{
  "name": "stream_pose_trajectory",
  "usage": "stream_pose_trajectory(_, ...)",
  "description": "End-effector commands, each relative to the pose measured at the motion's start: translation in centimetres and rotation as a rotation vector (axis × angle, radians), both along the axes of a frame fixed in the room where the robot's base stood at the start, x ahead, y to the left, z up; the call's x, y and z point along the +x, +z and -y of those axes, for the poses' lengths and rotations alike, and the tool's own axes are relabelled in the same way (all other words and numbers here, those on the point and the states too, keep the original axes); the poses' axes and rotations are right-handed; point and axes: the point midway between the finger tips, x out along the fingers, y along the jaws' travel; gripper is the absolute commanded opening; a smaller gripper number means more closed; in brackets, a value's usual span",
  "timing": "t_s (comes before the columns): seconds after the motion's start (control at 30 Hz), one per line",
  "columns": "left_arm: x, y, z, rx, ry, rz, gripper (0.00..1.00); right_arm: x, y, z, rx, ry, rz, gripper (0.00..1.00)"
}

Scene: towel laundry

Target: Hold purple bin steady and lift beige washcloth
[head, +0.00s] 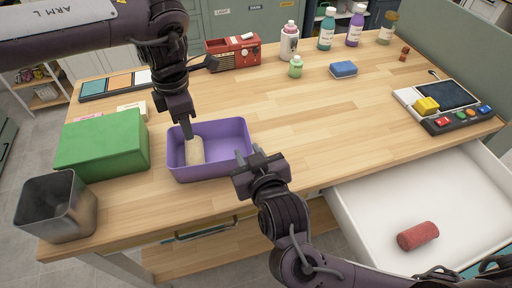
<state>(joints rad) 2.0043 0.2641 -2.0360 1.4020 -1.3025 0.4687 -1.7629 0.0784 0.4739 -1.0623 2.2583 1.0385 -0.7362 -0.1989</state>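The purple bin (216,172) stands upright on the wooden table near its front edge. A rolled beige washcloth (194,151) lies inside it, toward the left side. My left gripper (188,134) points down into the bin from above, its tip at the upper end of the washcloth. I cannot tell whether its fingers are closed on the cloth. My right gripper (256,160) is at the bin's right wall, by the front right corner, and hides part of the rim. Whether its fingers grip the rim is not clear.
A green box (102,146) and a metal bin (56,205) stand left of the purple bin. A red radio (233,53), several bottles and a blue sponge (343,69) are farther back. An open white drawer (450,200) holds a red roll (417,236). The table's middle is clear.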

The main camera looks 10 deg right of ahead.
Motion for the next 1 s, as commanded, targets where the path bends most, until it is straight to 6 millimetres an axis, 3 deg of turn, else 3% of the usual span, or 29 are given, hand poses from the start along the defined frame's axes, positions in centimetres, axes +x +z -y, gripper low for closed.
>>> stream_pose_trajectory(0.27,0.0,0.0,0.0,0.000,0.000,0.000,0.36,1.7,-0.1,1.7,0.155,-0.154,-0.081,0.28)
stream_pose_trajectory(0.7,0.0,0.0,0.0,0.000,0.000,0.000,0.36,7.2,-2.3,1.4,0.153,-0.156,-0.082,0.28)
stream_pose_trajectory(1.0,0.0,0.0,0.0,0.000,0.000,0.000,0.36,8.6,-2.9,1.3,0.156,-0.155,-0.083,0.28)
